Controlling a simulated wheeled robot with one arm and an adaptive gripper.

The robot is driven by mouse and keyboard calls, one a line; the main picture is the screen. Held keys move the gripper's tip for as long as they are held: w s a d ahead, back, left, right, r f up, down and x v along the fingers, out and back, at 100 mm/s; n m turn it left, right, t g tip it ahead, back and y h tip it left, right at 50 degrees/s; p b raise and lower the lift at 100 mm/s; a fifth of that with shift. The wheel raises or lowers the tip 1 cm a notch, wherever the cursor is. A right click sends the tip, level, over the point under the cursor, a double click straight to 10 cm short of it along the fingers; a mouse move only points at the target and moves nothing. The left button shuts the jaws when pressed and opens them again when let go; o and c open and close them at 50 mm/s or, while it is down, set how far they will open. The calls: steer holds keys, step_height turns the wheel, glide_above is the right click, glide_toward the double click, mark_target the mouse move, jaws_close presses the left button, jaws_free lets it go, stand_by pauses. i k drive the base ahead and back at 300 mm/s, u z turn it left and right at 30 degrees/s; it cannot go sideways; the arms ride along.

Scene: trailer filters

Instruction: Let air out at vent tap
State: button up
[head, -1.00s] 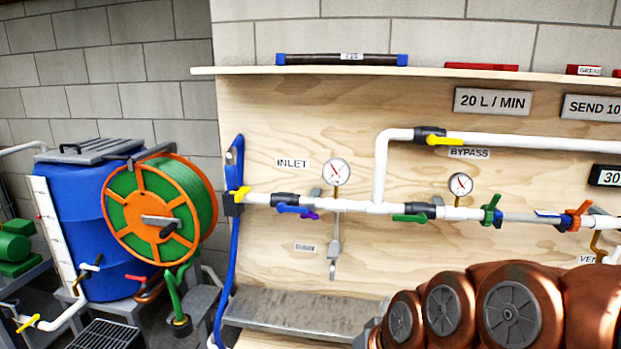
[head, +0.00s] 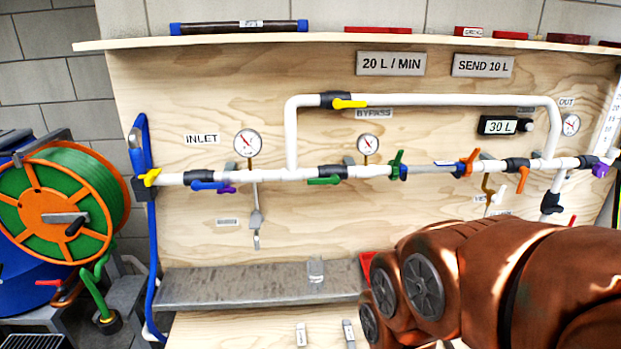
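The vent tap appears as a thin brass fitting (head: 487,184) hanging below the white pipe, right of centre on the plywood panel. A small label (head: 480,199) sits beside it, and its text is too small to read clearly. A pale handle or tag (head: 498,194) is close to the fitting; I cannot tell whether the tap is open or closed. My copper-coloured arm fills the lower right, below the fitting. My gripper is outside the frame.
The white pipe (head: 274,175) carries blue, green and orange handles. A yellow-handled bypass valve (head: 349,103) sits above. A digital 30 L meter (head: 497,126) is at right. A grey metal shelf (head: 220,288) runs below the panel. An orange-green hose reel (head: 60,205) stands at left.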

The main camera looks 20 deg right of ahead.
mark_target(497, 199)
steer(key=u, duration=0.05)
steer(key=k, duration=0.6)
steer(key=z, duration=0.8)
steer(key=i, duration=0.65)
steer(key=z, duration=0.7)
steer(key=i, duration=0.7)
steer(key=u, duration=0.1)
